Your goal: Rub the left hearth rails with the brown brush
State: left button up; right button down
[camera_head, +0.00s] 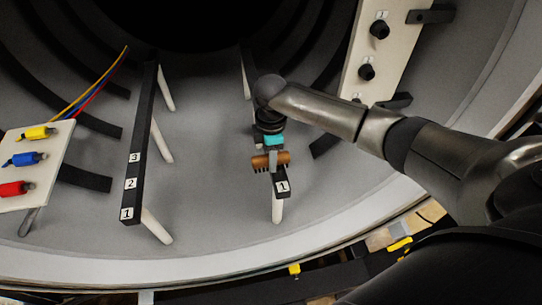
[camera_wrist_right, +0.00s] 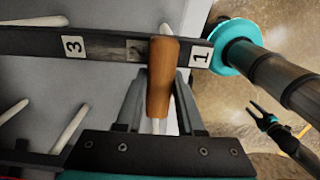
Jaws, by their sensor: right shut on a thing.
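The brown brush (camera_head: 270,161) has a wooden back and dark bristles. My right gripper (camera_head: 272,150) is shut on it and holds it over the right hearth rail (camera_head: 281,189), just behind its label 1. In the right wrist view the brush (camera_wrist_right: 163,80) lies crosswise over the rail (camera_wrist_right: 105,45), between labels 3 and 1, in the jaws of my right gripper (camera_wrist_right: 160,112). Whether the bristles touch the rail is hidden. The left hearth rail (camera_head: 140,170), black with labels 1, 2 and 3, stands apart to the left on white posts.
A white panel (camera_head: 38,145) with yellow, blue and red plugs stands at the left, with coloured wires behind it. A white panel with black knobs (camera_head: 367,72) stands at the upper right. The grey chamber floor (camera_head: 205,150) between the rails is clear.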

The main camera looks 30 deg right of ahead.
jog(key=shift+f+b, duration=0.35)
jog(key=shift+f, duration=0.45)
